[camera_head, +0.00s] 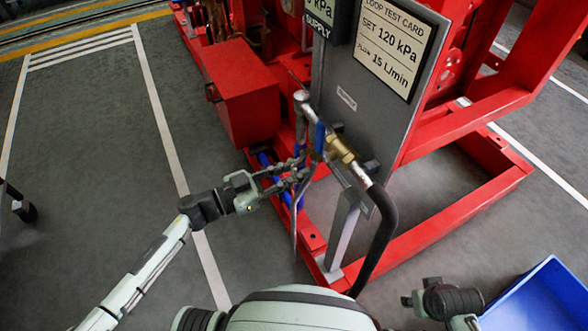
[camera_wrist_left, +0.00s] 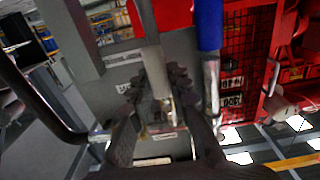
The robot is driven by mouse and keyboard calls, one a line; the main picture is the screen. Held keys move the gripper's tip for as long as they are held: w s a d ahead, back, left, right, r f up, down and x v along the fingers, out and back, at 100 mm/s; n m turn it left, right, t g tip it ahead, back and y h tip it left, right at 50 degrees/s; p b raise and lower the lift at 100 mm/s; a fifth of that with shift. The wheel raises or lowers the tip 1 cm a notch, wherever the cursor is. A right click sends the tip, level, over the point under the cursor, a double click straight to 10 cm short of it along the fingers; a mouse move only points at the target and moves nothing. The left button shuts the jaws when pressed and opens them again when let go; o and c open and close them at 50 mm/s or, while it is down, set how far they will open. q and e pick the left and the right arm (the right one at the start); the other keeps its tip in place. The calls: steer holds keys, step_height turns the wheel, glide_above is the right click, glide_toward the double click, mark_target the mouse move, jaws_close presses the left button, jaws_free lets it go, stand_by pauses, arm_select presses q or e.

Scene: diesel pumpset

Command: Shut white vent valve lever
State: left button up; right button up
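The lever, a pale, slim bar (camera_wrist_left: 150,55), runs down the middle of the left wrist view. I take it to be the white vent valve lever. My left gripper (camera_head: 306,165) is at the valve pipework, also seen in the left wrist view (camera_wrist_left: 163,78). Its two dark fingers stand apart, one on each side of the pale bar. Whether they touch it is unclear. A blue-sleeved handle (camera_wrist_left: 209,25) is just right of the fingers, apart from them. In the head view the fingers partly hide the valve. My right arm shows at the bottom right; its finger state is unclear.
A brass fitting (camera_head: 341,149) and black hose (camera_head: 378,240) are right of my left gripper. The red skid frame (camera_head: 440,250) and grey panel (camera_head: 350,97) surround the pipework. A blue bin (camera_head: 545,300) is bottom right.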

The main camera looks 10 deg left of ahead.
arm_select(q)
jaws_close()
steer(key=w+a+r+m+b, duration=0.2)
steer(key=w+r+m+b, duration=0.1)
steer(key=m, duration=1.4)
steer(key=shift+w+a+r+m, duration=0.3)
steer(key=shift+w+a+r, duration=0.15)
steer(key=shift+r, duration=0.35)
arm_select(e)
step_height(320, 180, up, 8)
steer(key=shift+s+d, duration=0.15)
steer(key=shift+s, duration=0.2)
steer(key=shift+f, duration=0.1)
arm_select(q)
steer(key=o, duration=0.6)
jaws_free()
